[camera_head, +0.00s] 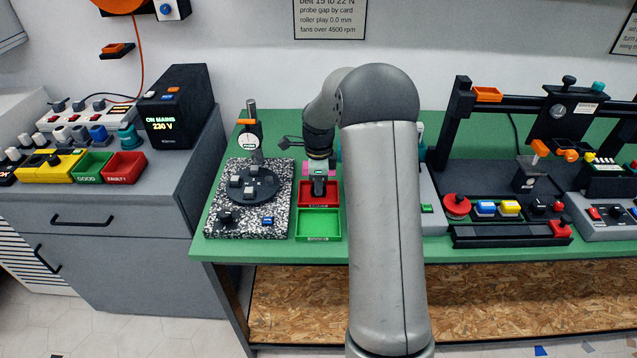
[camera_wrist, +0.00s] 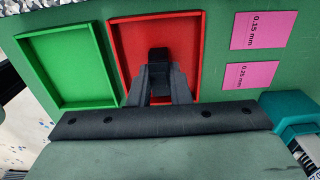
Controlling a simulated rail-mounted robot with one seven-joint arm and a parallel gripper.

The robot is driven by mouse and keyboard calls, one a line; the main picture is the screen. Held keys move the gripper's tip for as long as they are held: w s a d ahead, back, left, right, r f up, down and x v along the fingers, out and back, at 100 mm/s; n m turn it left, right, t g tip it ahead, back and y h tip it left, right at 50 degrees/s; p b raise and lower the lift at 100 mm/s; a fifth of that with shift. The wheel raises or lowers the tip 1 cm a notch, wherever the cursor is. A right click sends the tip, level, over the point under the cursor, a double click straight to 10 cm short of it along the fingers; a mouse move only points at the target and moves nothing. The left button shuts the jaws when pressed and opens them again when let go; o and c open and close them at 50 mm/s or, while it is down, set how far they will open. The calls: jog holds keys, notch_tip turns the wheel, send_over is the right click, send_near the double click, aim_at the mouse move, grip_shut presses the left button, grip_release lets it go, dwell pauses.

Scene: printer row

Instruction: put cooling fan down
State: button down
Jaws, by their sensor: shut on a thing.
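My gripper (camera_wrist: 160,84) is shut on a small black block, the cooling fan (camera_wrist: 159,55), at its fingertips. In the wrist view the fan is over the red tray (camera_wrist: 127,48); I cannot tell whether it touches the tray floor. The fingers hide part of the fan. In the head view my gripper (camera_head: 319,184) points down at the red tray (camera_head: 305,192) on the green bench. An empty green tray (camera_head: 318,227) lies in front of the red one, and it also shows in the wrist view (camera_wrist: 66,66).
A speckled plate (camera_head: 250,215) with a dial gauge (camera_head: 249,140) stands left of the trays. Pink cards (camera_wrist: 262,30) lie beside the red tray. A teal-ended thing (camera_wrist: 290,112) is close to my gripper. Black fixtures (camera_head: 530,180) fill the bench's right side.

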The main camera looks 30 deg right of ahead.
jog(key=c, duration=1.3)
grip_release()
jog(key=shift+c, duration=0.2)
notch_tip(320, 180, up, 12)
jog(key=s+a+r+n, duration=0.2)
jog(key=s+a+n, duration=0.3)
jog(key=s+a+f+n, duration=0.1)
jog(key=s+a+n, duration=0.3)
jog(key=s+n, duration=0.2)
jog(key=s+a+f+n, duration=0.2)
jog(key=s+a+n, duration=0.2)
jog(key=s, duration=0.7)
jog(key=s+a+f+n, duration=0.1)
jog(key=s+a+n, duration=0.3)
jog(key=s+n, duration=0.4)
jog(key=shift+s+f, duration=0.4)
jog(key=shift+s, duration=0.35)
